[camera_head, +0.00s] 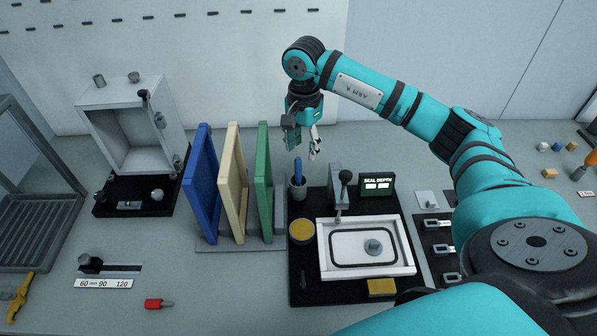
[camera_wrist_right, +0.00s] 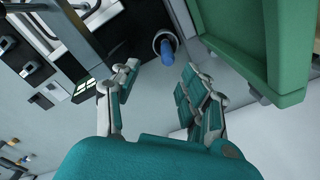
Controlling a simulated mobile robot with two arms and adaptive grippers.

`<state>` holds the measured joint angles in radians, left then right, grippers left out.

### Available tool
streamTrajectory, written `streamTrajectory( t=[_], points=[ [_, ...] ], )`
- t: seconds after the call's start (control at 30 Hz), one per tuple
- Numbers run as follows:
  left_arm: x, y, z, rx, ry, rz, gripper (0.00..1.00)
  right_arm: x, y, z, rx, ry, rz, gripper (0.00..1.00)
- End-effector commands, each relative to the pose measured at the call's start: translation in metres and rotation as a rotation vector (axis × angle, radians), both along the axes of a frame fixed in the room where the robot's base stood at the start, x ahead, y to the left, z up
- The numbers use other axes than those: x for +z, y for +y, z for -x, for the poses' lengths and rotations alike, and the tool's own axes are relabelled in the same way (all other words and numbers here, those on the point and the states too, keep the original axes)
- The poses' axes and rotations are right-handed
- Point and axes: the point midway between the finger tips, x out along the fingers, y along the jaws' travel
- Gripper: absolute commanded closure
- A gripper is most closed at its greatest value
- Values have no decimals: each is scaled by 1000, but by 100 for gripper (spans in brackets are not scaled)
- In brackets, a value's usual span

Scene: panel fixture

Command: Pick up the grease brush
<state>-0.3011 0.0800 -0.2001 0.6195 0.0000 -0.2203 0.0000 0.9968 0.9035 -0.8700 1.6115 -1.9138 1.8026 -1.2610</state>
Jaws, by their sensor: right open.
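The grease brush appears to be the blue-handled item (camera_head: 298,170) standing upright in a small grey cup (camera_head: 297,191); its bristle end is hidden inside. My right gripper (camera_head: 302,147) is open and empty above the cup, pointing down, with its fingertips above the handle top. In the right wrist view the blue handle (camera_wrist_right: 167,52) and the cup's rim (camera_wrist_right: 156,41) show beyond the open fingers (camera_wrist_right: 157,76), apart from them. My left gripper is not in view.
A green panel (camera_head: 263,180) stands close left of the cup, with cream (camera_head: 232,182) and blue (camera_head: 202,185) panels beyond it. A lever post (camera_head: 338,190) and the seal depth display (camera_head: 377,185) stand to the right. A yellow-topped round tin (camera_head: 301,231) sits in front.

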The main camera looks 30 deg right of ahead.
Motion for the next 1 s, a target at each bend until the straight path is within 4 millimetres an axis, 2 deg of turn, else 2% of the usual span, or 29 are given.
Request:
streamTrajectory(
  t=[0.1,0.2,0.47,0.6,0.7,0.8,1.0],
  points=[
    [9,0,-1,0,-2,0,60,-23,1,1,1,4,-1,55],
    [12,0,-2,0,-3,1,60,-36,1,0,-1,2,-1,55],
    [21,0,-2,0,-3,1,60,-54,4,0,2,4,-2,55],
    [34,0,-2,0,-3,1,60,-74,11,0,2,5,-3,55],
    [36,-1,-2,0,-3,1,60,-89,10,-1,-1,2,-1,55],
    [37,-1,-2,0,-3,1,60,-97,10,-1,0,0,-2,55],
    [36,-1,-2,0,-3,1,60,-99,10,-1,1,-1,-1,55]
  ],
)
